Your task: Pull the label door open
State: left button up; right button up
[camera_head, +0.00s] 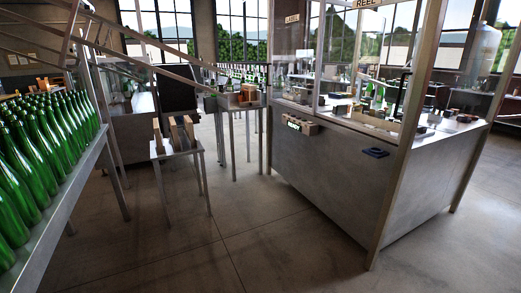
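The capsuling machine (330,185) stands at the right, a grey metal cabinet with clear panels between tall posts above it. A sign reading LABEL (291,18) is at its upper left, and a sign reading REEL (367,3) is at the top edge. Clear panelling (335,60) spans below the signs; I cannot tell which panel is the label door or whether it is shut. A dark upright bar (405,85) shows near the right post; I cannot tell if it is a handle. Neither of my grippers is in view.
Many green bottles (45,140) stand on a sloping metal table (75,205) at the left. A small stand (178,152) with wooden pieces and another metal table (232,103) are in the middle. The concrete floor (200,250) in front is clear.

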aim_at(296, 17)
jog(key=i+u, duration=0.2)
jog(key=i, duration=0.85)
jog(key=i+l+u, duration=0.2)
jog(key=i, duration=0.8)
jog(key=j, duration=0.1)
